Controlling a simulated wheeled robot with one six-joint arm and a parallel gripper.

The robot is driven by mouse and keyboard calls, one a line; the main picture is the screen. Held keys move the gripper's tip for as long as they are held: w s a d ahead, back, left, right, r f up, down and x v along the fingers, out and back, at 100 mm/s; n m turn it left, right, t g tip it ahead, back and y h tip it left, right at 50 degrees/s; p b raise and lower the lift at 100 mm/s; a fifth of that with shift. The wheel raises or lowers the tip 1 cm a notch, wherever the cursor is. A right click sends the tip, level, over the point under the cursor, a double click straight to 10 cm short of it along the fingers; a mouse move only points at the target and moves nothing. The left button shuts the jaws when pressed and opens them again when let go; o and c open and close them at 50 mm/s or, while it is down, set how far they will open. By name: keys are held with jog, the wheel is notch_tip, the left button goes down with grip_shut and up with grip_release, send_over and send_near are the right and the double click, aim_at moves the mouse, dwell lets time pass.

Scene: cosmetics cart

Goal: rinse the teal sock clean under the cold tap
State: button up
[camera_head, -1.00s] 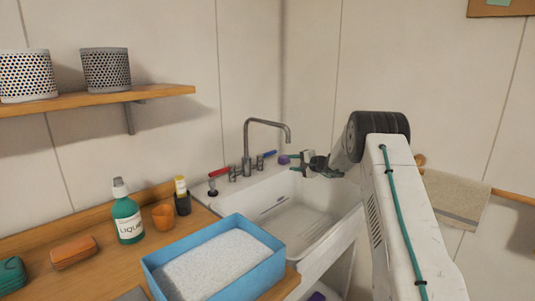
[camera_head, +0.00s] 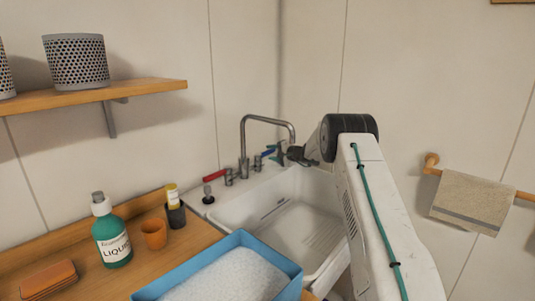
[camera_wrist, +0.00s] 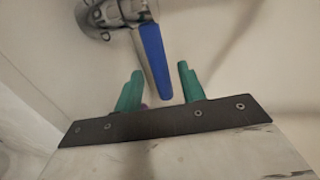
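The tap (camera_head: 244,140) has a tall curved metal spout over the white sink (camera_head: 222,208), with a red lever (camera_head: 214,175) and a blue lever (camera_head: 268,153). No water shows from the spout. My gripper (camera_head: 280,152) is at the blue lever, partly hidden behind the spout. In the wrist view my two green fingers (camera_wrist: 160,72) are open, with the blue lever (camera_wrist: 153,52) between them and gaps on both sides. I cannot tell whether a finger touches it. I see no teal sock in the current views.
A blue tub (camera_head: 285,262) of white foam stands at the counter's front edge. A green liquid bottle (camera_head: 112,240), an orange cup (camera_head: 154,234), a dark cup (camera_head: 176,215) and a brown block (camera_head: 48,280) are on the counter. A towel (camera_head: 472,202) hangs right.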

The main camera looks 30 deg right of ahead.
jog(key=shift+x, duration=1.35)
grip_shut()
